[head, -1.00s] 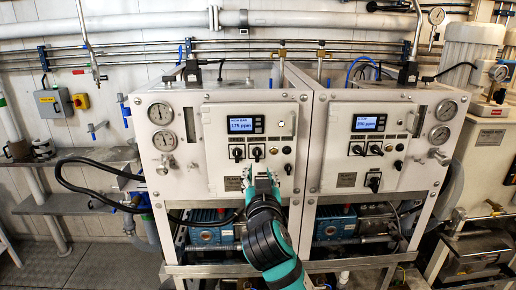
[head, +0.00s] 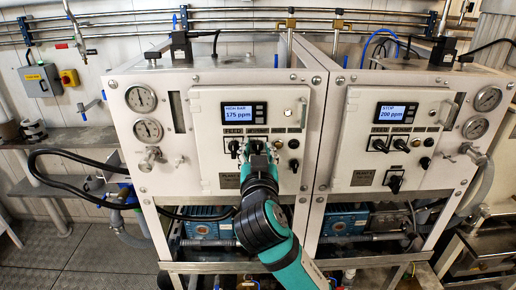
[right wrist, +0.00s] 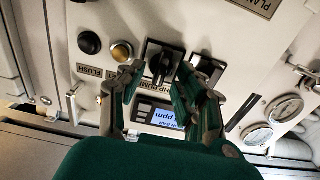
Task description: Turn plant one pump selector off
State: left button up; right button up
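The left unit's white panel (head: 208,165) has a lit display (head: 237,114) reading HIGH BAR 175 ppm. Below it are a black feed selector (head: 234,148) and a black pump selector (head: 257,146). My right gripper (head: 257,158) is at the pump selector and partly covers it. In the right wrist view the panel is upside down. There the pump selector (right wrist: 163,62) lies between the two spread fingertips of my right gripper (right wrist: 160,78); I cannot tell whether they touch it. The feed selector (right wrist: 207,68) is partly behind one finger. My left gripper is not in view.
A similar right unit (head: 388,165) stands alongside, its display (head: 397,113) reading STOP 200 ppm. Round gauges (head: 141,98) and a black hose (head: 75,152) are at the left. A dark button (right wrist: 89,43) and a brass-coloured one (right wrist: 122,52) sit beside the pump selector.

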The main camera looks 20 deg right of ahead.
jog(key=shift+c, duration=1.1)
grip_shut()
